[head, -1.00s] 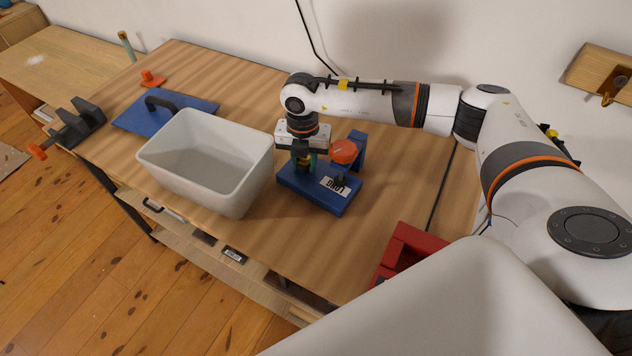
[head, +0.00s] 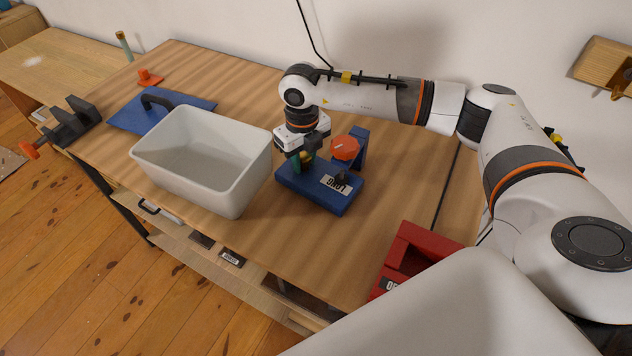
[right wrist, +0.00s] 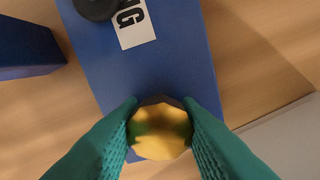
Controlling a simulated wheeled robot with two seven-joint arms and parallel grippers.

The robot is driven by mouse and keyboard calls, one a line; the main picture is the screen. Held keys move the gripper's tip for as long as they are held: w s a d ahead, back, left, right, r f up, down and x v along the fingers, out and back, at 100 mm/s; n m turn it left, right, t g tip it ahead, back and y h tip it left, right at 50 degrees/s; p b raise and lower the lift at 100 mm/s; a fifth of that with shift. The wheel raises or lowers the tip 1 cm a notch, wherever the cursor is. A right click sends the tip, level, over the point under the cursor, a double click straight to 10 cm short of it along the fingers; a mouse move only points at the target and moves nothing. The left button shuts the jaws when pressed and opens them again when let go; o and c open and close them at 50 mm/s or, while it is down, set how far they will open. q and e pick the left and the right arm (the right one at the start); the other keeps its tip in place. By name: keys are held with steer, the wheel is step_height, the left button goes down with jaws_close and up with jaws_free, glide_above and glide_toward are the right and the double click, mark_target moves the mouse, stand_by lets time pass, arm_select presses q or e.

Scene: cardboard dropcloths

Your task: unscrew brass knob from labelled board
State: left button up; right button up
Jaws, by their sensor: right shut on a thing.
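The blue labelled board (head: 315,192) lies on the wooden bench, with a white label (head: 336,184) ending in "NG" in the right wrist view (right wrist: 134,24). The brass knob (right wrist: 160,130) is at the board's end, between the green fingertips of my right gripper (right wrist: 160,125). The right gripper (head: 302,160) points down over the board's left part and is shut on the knob. My left gripper is out of view.
An orange round knob (head: 345,148) on a blue upright stands behind the board. A white bin (head: 240,180) is close on the left. A red block-like fixture (head: 405,255) is at the front right. A blue plate with dark handle (head: 125,118) lies back left.

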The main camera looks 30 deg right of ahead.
steer(key=shift+n, duration=0.3)
steer(key=shift+f+n+b, duration=0.2)
steer(key=shift+n+b, duration=0.4)
steer(key=shift+n, duration=0.4)
steer(key=shift+n+b, duration=0.3)
steer(key=shift+n, duration=0.4)
steer(key=shift+r+n+b, duration=0.15)
steer(key=shift+n+b, duration=0.15)
steer(key=shift+n, duration=0.8)
steer(key=o, duration=0.8)
